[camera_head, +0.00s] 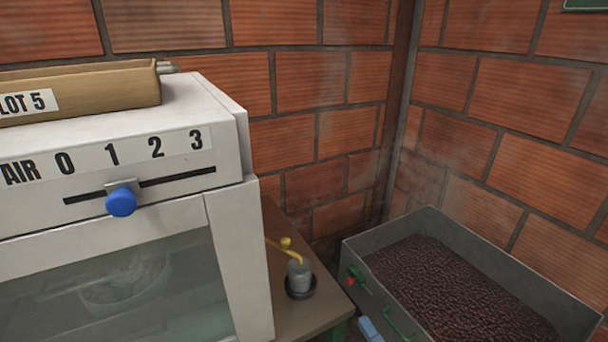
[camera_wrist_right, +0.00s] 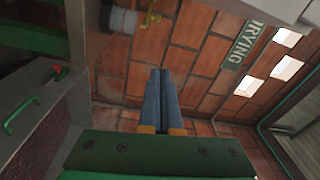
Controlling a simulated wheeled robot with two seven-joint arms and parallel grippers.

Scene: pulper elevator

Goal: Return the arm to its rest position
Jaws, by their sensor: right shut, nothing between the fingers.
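My right gripper (camera_head: 370,329) shows at the bottom edge of the head view as small blue fingertips, in front of the grey bin. In the right wrist view its two blue fingers (camera_wrist_right: 160,73) lie together, shut and empty. The rest of the right arm is out of the head view. My left gripper is not in view.
A white machine (camera_head: 228,255) with a blue slider knob (camera_head: 121,201) and a tray marked LOT 5 (camera_head: 95,88) stands left. A table (camera_head: 275,240) holds a grey cup-like fitting (camera_head: 299,278) under a yellow lever (camera_head: 286,243). The grey bin (camera_head: 455,228) holds dark beans.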

